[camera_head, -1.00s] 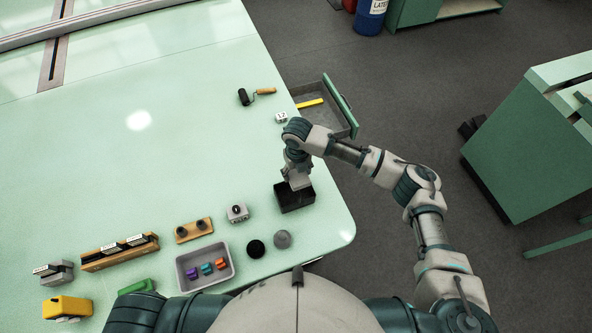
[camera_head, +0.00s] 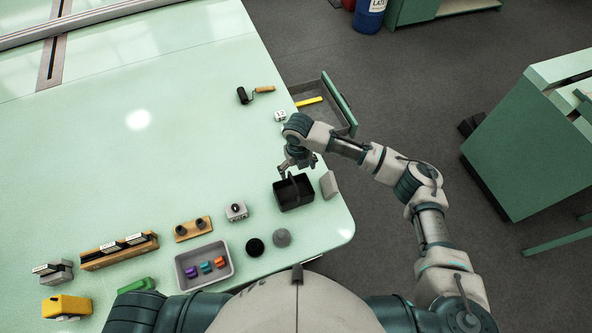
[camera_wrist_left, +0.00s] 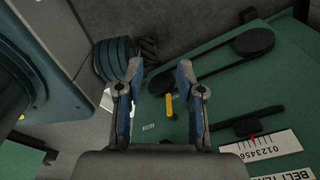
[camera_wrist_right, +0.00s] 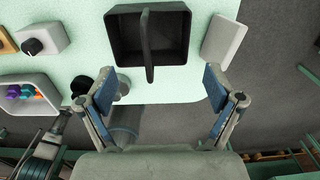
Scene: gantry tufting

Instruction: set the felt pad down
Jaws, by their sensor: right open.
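The felt pad, a pale grey slab (camera_head: 329,184), lies on the green table just right of the black open box, near the table's right edge. It also shows in the right wrist view (camera_wrist_right: 224,41), clear of the fingers. My right gripper (camera_head: 297,167) is open and empty above the far side of the black box. Its parted fingers show in the right wrist view (camera_wrist_right: 160,85). My left gripper (camera_wrist_left: 161,73) is open and empty in the left wrist view; it is outside the head view.
The black box (camera_head: 281,199) has an upright bar across its middle. A grey tray with coloured pieces (camera_head: 231,272), two round pieces and a knobbed block (camera_head: 236,212) stand to the left. An open drawer (camera_head: 331,116) juts out beyond the right edge.

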